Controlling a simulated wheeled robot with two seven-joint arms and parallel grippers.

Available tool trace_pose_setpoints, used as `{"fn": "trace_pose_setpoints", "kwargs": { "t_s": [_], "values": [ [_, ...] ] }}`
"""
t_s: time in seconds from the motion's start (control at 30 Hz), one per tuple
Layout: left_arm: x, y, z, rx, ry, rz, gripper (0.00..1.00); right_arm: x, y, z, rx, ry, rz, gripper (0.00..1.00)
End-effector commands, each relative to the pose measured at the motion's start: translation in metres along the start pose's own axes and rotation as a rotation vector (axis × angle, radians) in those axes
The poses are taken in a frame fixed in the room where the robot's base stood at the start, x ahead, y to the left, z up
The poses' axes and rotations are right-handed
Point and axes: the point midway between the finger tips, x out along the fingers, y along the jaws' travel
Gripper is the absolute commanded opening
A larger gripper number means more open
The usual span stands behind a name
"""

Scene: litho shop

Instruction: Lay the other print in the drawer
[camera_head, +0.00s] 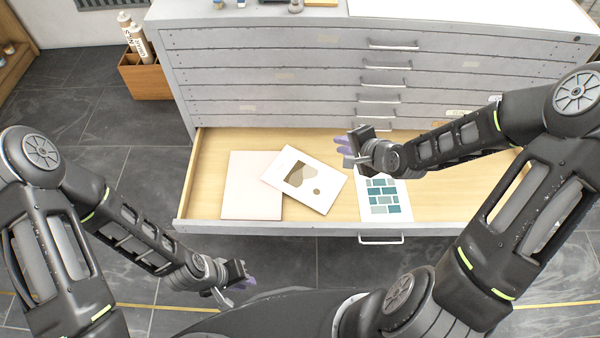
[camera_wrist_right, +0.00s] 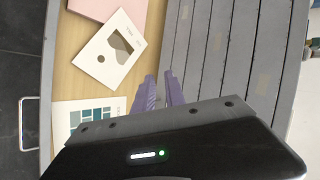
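The bottom drawer (camera_head: 450,205) of the grey cabinet is pulled open. A white print with tan and brown shapes (camera_head: 325,195) lies in it, turned at an angle and overlapping a pale pink sheet or board (camera_head: 250,200). A print with teal blocks (camera_head: 384,209) lies to its right, close to the drawer's front wall; my right arm covers its back part. My right gripper (camera_head: 343,145) is over the back of the drawer, its purple fingers (camera_wrist_right: 160,90) slightly apart with nothing between them. My left gripper (camera_head: 246,284) is low in front of the drawer; its finger gap is unclear.
The cabinet's closed drawers (camera_head: 290,75) with bar handles rise behind the open one. A wooden box (camera_head: 146,78) with rolled tubes stands on the floor at the left. Small items and a white sheet (camera_head: 465,8) lie on the cabinet top. The drawer's right part is partly hidden by my arm.

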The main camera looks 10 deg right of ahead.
Motion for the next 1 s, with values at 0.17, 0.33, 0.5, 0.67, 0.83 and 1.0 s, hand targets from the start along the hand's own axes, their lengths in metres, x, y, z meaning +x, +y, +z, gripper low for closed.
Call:
{"fn": "trace_pose_setpoints", "kwargs": {
  "t_s": [0.17, 0.33, 0.5, 0.67, 0.83, 1.0],
  "values": [
    [0.001, -0.001, 0.000, -0.001, 0.000, 0.000, 0.17, 0.000, 0.001, 0.000, 0.000, -0.001, 0.000, 0.15],
    [0.001, -0.001, 0.000, -0.001, 0.000, -0.001, 0.17, 0.000, 0.001, 0.000, 0.000, -0.001, 0.000, 0.15],
    [0.001, -0.001, 0.000, -0.001, 0.000, -0.001, 0.17, 0.000, 0.001, 0.000, -0.001, 0.000, 0.000, 0.15],
    [0.001, -0.001, 0.000, -0.001, 0.000, 0.000, 0.17, 0.000, 0.001, 0.000, -0.058, -0.001, 0.001, 0.15],
    [0.001, -0.001, 0.000, -0.001, 0.000, 0.000, 0.17, 0.000, 0.017, -0.003, -0.244, 0.008, 0.042, 0.15],
    [0.001, -0.001, 0.000, -0.001, 0.000, 0.000, 0.17, 0.013, 0.093, 0.053, -0.504, -0.138, 0.193, 0.15]
  ]
}}
